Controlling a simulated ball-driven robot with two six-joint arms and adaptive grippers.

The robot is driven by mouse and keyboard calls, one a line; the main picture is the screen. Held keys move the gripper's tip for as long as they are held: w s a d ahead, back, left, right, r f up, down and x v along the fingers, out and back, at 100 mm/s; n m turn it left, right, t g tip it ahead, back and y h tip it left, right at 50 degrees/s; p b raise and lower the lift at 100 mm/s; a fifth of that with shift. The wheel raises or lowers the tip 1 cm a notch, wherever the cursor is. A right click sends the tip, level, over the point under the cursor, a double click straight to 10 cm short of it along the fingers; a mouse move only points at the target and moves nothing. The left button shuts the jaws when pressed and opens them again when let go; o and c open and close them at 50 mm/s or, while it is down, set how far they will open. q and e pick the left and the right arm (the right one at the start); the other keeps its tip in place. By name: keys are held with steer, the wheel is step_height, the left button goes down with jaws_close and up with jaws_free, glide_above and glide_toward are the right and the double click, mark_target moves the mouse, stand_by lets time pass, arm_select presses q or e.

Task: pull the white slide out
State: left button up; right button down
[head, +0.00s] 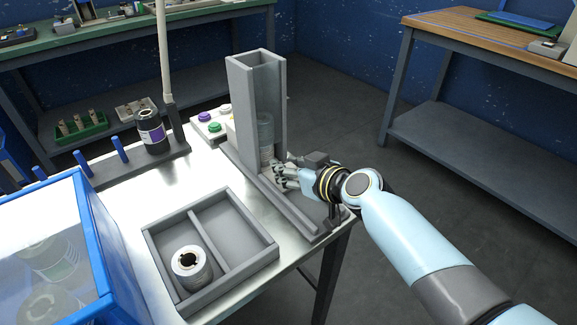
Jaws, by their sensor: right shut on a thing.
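A tall grey open-topped tower (244,100) stands on a grey base rail at the right edge of the steel table. A grey roll (265,130) shows through the slot in its side. A pale piece, seemingly the white slide (267,154), shows low in that slot beside my fingers. My right gripper (279,172) is at the tower's foot, reaching in from the right. It is shut on what looks like the slide; its fingers hide most of the grip. My left gripper is not in view.
A grey two-part tray (236,276) with a white roll (191,262) stands in front of the tower. A blue-framed clear box (98,235) is at the left. A dark roll (151,131), blue pegs and coloured buttons (215,127) stand behind. Open floor lies right of the table.

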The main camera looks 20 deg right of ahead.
steer(key=s+d, duration=0.1)
steer(key=s, duration=0.2)
steer(key=s+d+b, duration=0.1)
steer(key=s, duration=0.2)
steer(key=s+d+b, duration=0.1)
steer(key=s, duration=0.2)
steer(key=shift+s+d+f, duration=0.15)
steer(key=shift+s+d, duration=0.1)
steer(key=c, duration=1.4)
jaws_free()
steer(key=o, duration=0.4)
steer(key=shift+s+d, duration=0.1)
steer(key=shift+s, duration=0.1)
steer(key=shift+o, duration=0.2)
steer(key=shift+w, duration=0.1)
